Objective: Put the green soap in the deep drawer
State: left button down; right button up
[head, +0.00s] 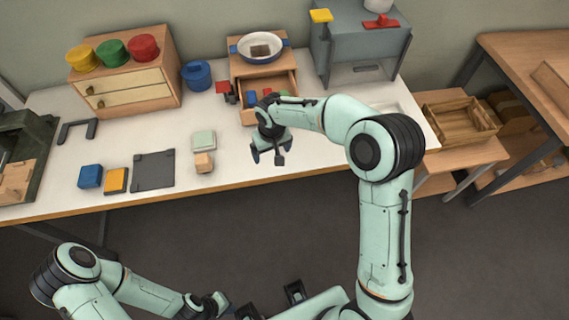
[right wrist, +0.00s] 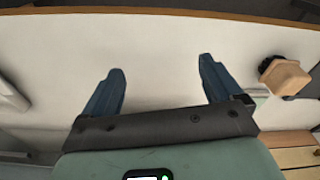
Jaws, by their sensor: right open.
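A pale green block (head: 203,140), likely the green soap, lies on the white table left of my right gripper. My right gripper (head: 268,156) is open and empty above the table's front part; its spread fingers (right wrist: 160,85) show in the right wrist view. A wooden cabinet has an open drawer (head: 249,116) with blue, red and green pieces inside, behind my right gripper. Another cabinet (head: 152,96) at the back left has two shut drawers. I cannot tell which drawer is the deep one. My left gripper (head: 217,304) is low at the bottom edge, its jaws unclear.
A small wooden block (head: 204,162) lies just in front of the pale green block; it also shows in the right wrist view (right wrist: 286,77). A dark flat plate (head: 153,171), a yellow block (head: 116,180) and a blue block (head: 90,176) lie further left. A wooden crate (head: 459,122) stands right.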

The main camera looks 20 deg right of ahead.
pick_arm(q)
jog(key=shift+s+a+f+b, duration=0.1)
jog(key=shift+s+f+b, duration=0.2)
jog(key=shift+f+b, duration=0.25)
jog(key=shift+s+f+b, duration=0.25)
jog(key=shift+f+b, duration=0.2)
jog(key=shift+f, duration=0.15)
pick_arm(e)
jog(key=s+r+m, duration=0.1)
jog(key=s+r, duration=0.1)
jog(key=s, duration=0.5)
jog(key=shift+s+d+r, duration=0.2)
jog(key=shift+d+r, duration=0.05)
jog(key=shift+d, duration=0.2)
